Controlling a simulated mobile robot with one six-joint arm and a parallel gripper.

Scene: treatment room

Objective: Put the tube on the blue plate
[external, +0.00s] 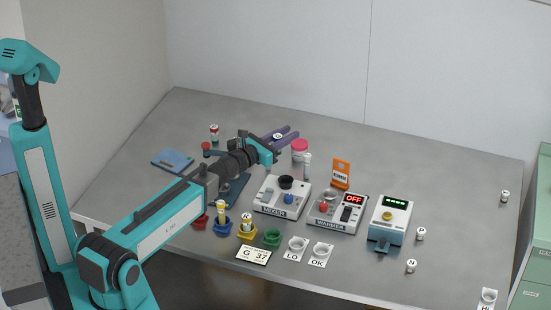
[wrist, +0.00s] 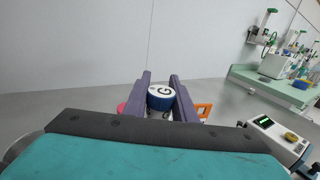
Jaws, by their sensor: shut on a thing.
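My gripper (external: 283,136) is raised over the back middle of the table, its purple fingers pointing right. In the wrist view, my gripper (wrist: 161,92) is shut on a tube (wrist: 160,99) with a white top marked G and a blue rim. The tube's lower part is hidden there. In the external view only the white top of the tube (external: 278,135) shows clearly between the fingers. The blue plate (external: 172,160) lies flat on the table at the left, left of my gripper and apart from it; its visible surface looks empty.
A pink-lidded jar (external: 300,147) and a clear tube stand just right of my gripper. A mixer (external: 282,197), a warmer (external: 338,212) reading OFF and a teal-and-white device (external: 389,220) stand in front. Coloured holders (external: 272,238) line the front. A red-topped vial (external: 214,130) stands near the plate.

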